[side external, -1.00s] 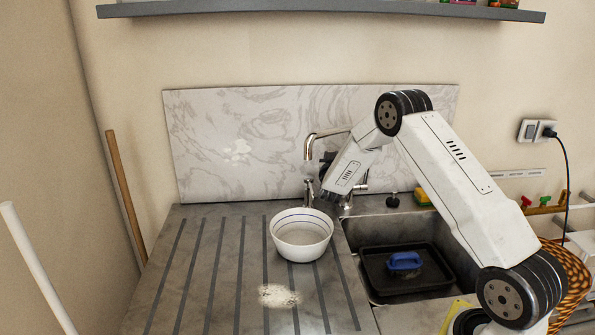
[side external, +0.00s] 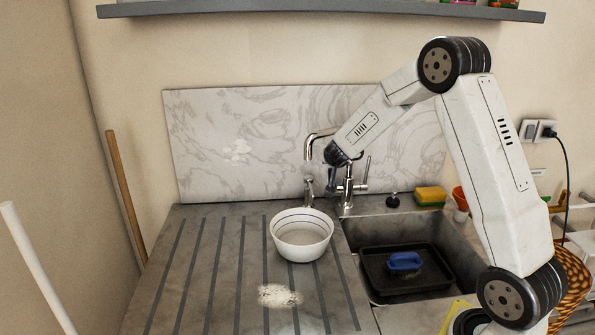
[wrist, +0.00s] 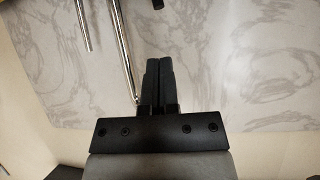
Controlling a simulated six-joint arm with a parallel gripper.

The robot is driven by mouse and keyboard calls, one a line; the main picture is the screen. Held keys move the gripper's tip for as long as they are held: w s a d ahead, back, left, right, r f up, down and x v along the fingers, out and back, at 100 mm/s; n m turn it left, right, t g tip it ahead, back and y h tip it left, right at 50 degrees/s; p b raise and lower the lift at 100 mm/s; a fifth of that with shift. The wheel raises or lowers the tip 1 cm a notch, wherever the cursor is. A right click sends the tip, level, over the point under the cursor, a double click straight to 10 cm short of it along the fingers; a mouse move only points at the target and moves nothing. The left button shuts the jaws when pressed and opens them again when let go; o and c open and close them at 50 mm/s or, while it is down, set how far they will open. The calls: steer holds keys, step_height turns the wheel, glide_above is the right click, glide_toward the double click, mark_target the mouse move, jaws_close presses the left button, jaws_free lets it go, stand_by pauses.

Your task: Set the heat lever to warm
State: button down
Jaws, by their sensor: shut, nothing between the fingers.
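The chrome tap (side external: 347,190) stands behind the sink, its curved spout (side external: 310,145) reaching left. A thin lever (side external: 367,170) rises upright at the right of the tap body; no warm or cold marks can be read. My gripper (wrist: 160,65) is shut and empty, its two dark fingers side by side in the wrist view. In the side view my wrist hangs in front of the tap, left of the lever and apart from it; the fingertips are hard to make out there. In the wrist view two metal rods, one long (wrist: 123,48) and one short (wrist: 82,25), show beyond my fingers.
A white bowl (side external: 301,246) stands on the grooved counter (side external: 190,275), left of the sink. The sink holds a dark tray (side external: 430,277) with a blue-handled item (side external: 404,261). A marble splashback (side external: 240,110) is close behind.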

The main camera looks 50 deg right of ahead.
steer(key=shift+a, duration=0.15)
steer(key=shift+x, duration=5)
steer(key=shift+s+a+f+t+h, duration=0.2)
steer(key=shift+s+a+t+h, duration=0.2)
steer(key=shift+s+a, duration=0.1)
steer(key=shift+s+a+f+m+t+h, duration=0.15)
steer(key=shift+s+a+f+t+h, duration=0.4)
steer(key=shift+t+h, duration=0.3)
steer(key=shift+s+a+f+m+t+h, duration=0.1)
steer(key=shift+s+a+f+t+h, duration=0.3)
steer(key=shift+s+a+t+h, duration=0.45)
steer(key=shift+s+a+f+m+t+h, duration=0.15)
steer(key=shift+s+a+f+t+h, duration=0.35)
steer(key=shift+h, duration=0.5)
steer(key=shift+d, duration=0.1)
steer(key=shift+w+r, duration=0.15)
